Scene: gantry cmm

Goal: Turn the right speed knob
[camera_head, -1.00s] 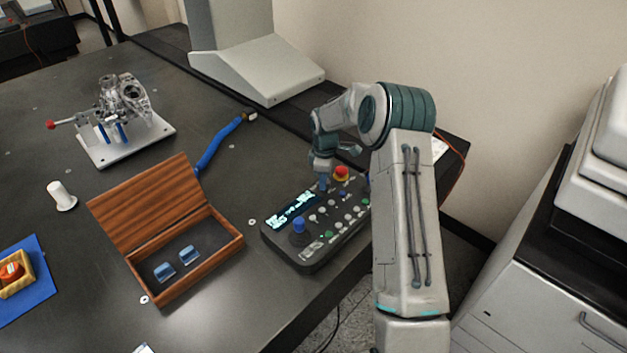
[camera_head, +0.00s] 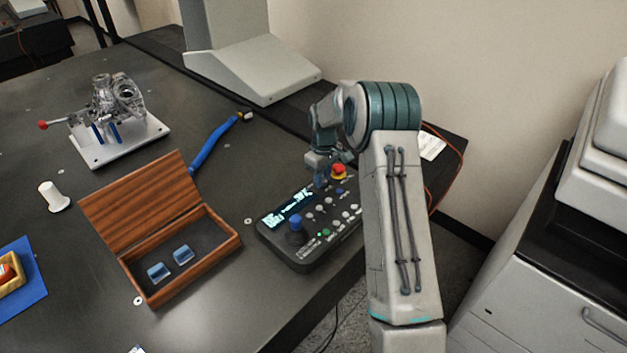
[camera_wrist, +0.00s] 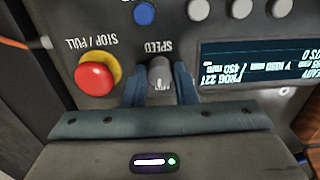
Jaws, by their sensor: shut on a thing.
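The control box (camera_head: 284,252) lies on the dark table near its front edge. In the wrist view a grey knob (camera_wrist: 160,73) sits beside the upside-down word SPEED, between the red stop button and the display. My gripper (camera_wrist: 160,86) has its two blue-grey fingers on either side of this knob and is shut on it. In the head view my gripper (camera_head: 321,178) is over the far end of the box, and the knob is hidden behind it. A blue joystick-like knob (camera_head: 295,222) stands at the near end of the box.
The red stop button (camera_wrist: 95,78) is close beside one finger. The lit display (camera_wrist: 255,68) is on the other side. An open wooden box (camera_head: 140,205) with two blue blocks, a blue-handled tool (camera_head: 212,146) and a fixture with a metal part (camera_head: 120,105) stand to the left.

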